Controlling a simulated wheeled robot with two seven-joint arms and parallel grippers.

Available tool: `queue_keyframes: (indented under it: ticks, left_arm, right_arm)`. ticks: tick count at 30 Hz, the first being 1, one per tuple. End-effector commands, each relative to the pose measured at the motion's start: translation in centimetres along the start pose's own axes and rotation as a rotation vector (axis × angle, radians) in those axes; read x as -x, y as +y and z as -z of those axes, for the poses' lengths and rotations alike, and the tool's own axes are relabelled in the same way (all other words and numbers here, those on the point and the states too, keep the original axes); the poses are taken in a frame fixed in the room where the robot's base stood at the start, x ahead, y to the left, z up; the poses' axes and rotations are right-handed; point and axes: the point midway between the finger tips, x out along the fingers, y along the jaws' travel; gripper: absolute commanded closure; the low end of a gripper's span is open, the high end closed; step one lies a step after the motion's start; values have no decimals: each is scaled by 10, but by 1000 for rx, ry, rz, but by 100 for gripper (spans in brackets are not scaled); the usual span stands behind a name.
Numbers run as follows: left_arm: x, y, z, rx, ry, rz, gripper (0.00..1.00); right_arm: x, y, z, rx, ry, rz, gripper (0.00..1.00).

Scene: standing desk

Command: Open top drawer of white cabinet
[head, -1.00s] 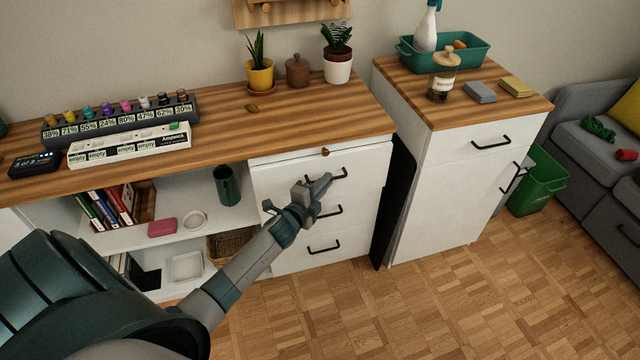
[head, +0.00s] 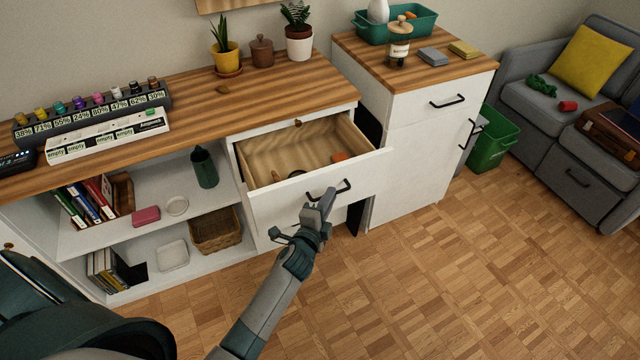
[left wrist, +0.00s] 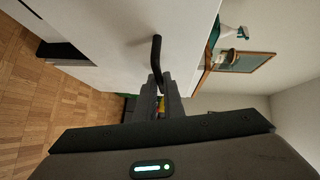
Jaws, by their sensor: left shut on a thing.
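The top drawer (head: 275,204) of the white cabinet under the wooden counter is pulled well out, and its wood-lined inside shows in the head view. Its dark bar handle (head: 345,187) is on the drawer front. My left gripper (head: 322,203) is shut on that handle, in front of the drawer. In the left wrist view the black handle (left wrist: 156,50) runs down to the fingertips of my left gripper (left wrist: 158,85). An orange thing (head: 338,157) and a dark round thing lie inside the drawer. My right gripper is not in view.
Open shelves (head: 120,232) with books and a basket (head: 214,232) stand left of the drawers. A second white cabinet (head: 420,150) with dark handles stands to the right, with a green bin (head: 495,140) beside it. The parquet floor (head: 460,270) in front is clear.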

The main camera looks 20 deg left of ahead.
Motion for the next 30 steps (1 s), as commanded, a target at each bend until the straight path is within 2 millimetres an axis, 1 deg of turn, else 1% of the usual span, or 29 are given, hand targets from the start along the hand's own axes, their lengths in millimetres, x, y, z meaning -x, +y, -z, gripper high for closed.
queue_keyframes:
  ticks: [1, 6, 17, 18, 20, 21, 30]
  left_arm:
    - [5, 2, 4, 2, -1, -1, 100]
    - [13, 4, 12, -1, -1, 0, 100]
    - [14, 5, 13, -1, 0, 0, 100]
    - [14, 5, 13, -1, 0, 0, 89]
    - [14, 4, 13, -1, 0, 0, 75]
    - [14, 4, 13, -1, 0, 0, 73]
    - [14, 4, 14, -1, 0, 1, 73]
  right_arm:
    - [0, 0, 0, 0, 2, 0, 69]
    - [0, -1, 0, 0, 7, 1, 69]
    - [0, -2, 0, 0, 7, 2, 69]
    - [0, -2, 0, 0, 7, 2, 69]
    - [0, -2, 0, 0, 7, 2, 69]
    - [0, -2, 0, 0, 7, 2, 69]
    - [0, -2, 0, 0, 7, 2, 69]
